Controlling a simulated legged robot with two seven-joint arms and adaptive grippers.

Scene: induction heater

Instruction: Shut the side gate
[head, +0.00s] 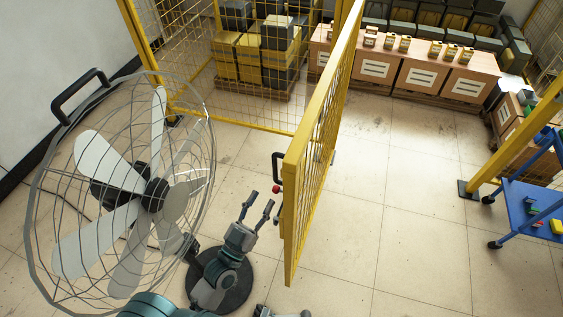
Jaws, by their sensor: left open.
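The side gate (318,140) is a yellow-framed mesh panel. It stands open, swung out from the yellow fence toward me, with its near edge at the middle of the head view. A black handle (277,166) with a red knob (276,188) sits on the left face near that edge. My left gripper (262,198) is open and empty, its two fingers pointing up toward the handle, just below and left of it. I see no contact with the gate.
A large caged fan (125,195) on a round black base (232,292) stands at the left, close to my left arm. Stacked boxes (255,60) stand behind the fence mesh. A blue cart (530,205) is at the right. The tiled floor right of the gate is clear.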

